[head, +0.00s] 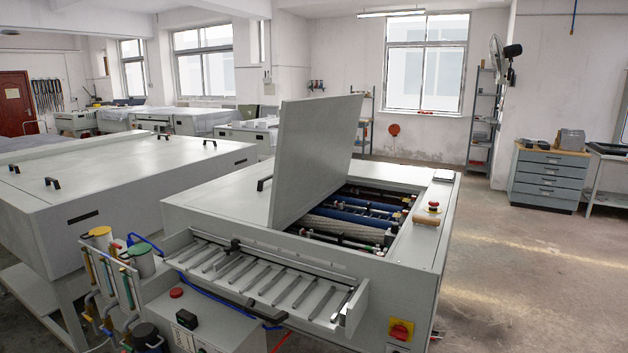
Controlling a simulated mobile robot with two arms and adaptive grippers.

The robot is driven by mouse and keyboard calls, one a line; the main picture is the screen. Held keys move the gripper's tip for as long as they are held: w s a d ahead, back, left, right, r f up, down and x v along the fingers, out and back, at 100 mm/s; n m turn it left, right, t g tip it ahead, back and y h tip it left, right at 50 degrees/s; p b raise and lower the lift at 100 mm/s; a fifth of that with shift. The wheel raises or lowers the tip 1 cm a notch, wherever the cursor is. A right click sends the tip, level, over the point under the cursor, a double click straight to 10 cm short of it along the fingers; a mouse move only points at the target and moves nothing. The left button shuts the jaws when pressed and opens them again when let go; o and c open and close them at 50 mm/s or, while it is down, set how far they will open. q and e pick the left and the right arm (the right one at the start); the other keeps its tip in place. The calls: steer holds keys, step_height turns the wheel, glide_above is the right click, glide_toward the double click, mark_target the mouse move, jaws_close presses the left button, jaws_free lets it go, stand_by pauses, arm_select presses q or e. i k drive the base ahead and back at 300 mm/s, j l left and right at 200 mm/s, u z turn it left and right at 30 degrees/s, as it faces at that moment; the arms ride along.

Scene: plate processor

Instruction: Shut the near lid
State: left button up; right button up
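The near lid (313,155) is a light grey panel on the plate processor (415,248) in the middle of the head view. It stands raised and tilted, open, with a black handle (264,183) at its left edge. Under it the opening shows blue and grey rollers (368,216). The lid hides the left part of the opening. Neither of my grippers shows in the view.
A feed tray with slanted bars (250,277) juts from the processor's front. A long grey machine (110,195) stands at the left. Bottles and hoses (115,262) crowd the front left. The floor at right (530,270) is clear.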

mark_target(316, 139)
steer(key=j+z, duration=0.25)
steer(key=z, duration=0.15)
steer(key=i+j+z, duration=0.1)
steer(key=j+z, duration=0.15)
steer(key=z, duration=0.15)
steer(key=j+z, duration=0.15)
steer(key=j, duration=0.5)
steer(key=j+z, duration=0.15)
steer(key=j, duration=0.45)
steer(key=k+j+z, duration=0.2)
steer(key=j, duration=0.45)
steer(key=j+z, duration=0.15)
steer(key=j, duration=0.5)
steer(key=k+j, duration=0.1)
steer(key=j, duration=0.45)
steer(key=k+j, duration=0.1)
steer(key=j, duration=0.45)
steer(key=k+j, duration=0.1)
steer(key=j, duration=0.45)
steer(key=i+l+u, duration=0.15)
steer(key=l, duration=0.2)
steer(key=i+l+u, duration=0.15)
steer(key=l, duration=0.25)
steer(key=i+l+u, duration=0.1)
steer(key=l, duration=0.3)
steer(key=i+l+u, duration=0.15)
steer(key=l, duration=0.3)
steer(key=i+j, duration=0.05)
steer(key=i, duration=0.05)
